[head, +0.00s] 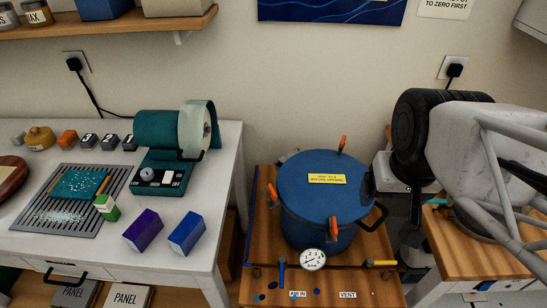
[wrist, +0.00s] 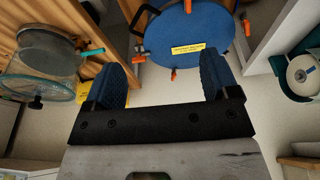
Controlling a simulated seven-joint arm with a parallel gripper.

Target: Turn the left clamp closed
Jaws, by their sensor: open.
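The blue pressure pot (head: 325,195) stands on a wooden stand with its lid on. The left clamp (head: 272,195) is an orange lever at the lid's left edge, pointing up with a slight tilt. It appears as the orange piece at the right edge of the lid in the wrist view (wrist: 247,27). Other orange clamps are at the front (head: 333,230) and back (head: 342,143) of the lid. My gripper (wrist: 160,80) is open and empty, its blue-padded fingers apart from the pot and clamps. In the head view its fingers are hidden behind my arm at the right.
A pressure gauge (head: 313,260) and a yellow-handled valve (head: 382,263) are at the pot's front. A black handle (head: 376,217) sticks out on its right. The white table (head: 215,240) with a teal tape machine (head: 165,150) stands left. The space above the lid is clear.

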